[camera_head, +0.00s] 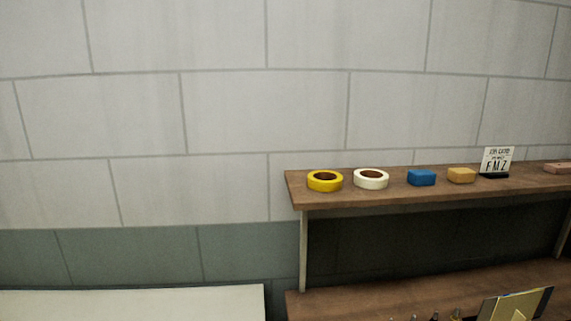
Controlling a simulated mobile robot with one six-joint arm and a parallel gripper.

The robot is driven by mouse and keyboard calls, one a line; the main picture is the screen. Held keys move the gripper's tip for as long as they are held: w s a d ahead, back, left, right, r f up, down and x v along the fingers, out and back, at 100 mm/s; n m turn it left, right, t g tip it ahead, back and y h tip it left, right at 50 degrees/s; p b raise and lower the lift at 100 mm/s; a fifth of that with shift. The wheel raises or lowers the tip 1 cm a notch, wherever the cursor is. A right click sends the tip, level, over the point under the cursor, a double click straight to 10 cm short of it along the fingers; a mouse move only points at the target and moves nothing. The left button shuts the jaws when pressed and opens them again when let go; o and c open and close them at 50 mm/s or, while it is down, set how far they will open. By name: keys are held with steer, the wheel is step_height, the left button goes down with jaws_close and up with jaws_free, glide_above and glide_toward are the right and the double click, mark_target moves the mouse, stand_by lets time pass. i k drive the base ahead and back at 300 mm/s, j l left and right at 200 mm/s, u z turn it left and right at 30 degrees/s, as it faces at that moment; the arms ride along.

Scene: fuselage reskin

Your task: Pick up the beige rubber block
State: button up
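The beige rubber block (461,175) is a small tan box on the upper wooden shelf (390,198), at the right of the head view. It sits between a blue block (421,177) on its left and a small sign card (497,161) on its right, apart from the blue block and close to the card's dark base. My gripper is not in view, so its place and state are not shown.
A yellow tape roll (325,181) and a white tape roll (371,179) lie further left on the shelf. A pinkish block (558,168) is at the right edge. Below are a lower wooden surface (350,303) and a gold panel (515,305). A pale surface (130,303) is lower left.

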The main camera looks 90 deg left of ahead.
mark_target(463, 175)
steer(key=u, duration=2)
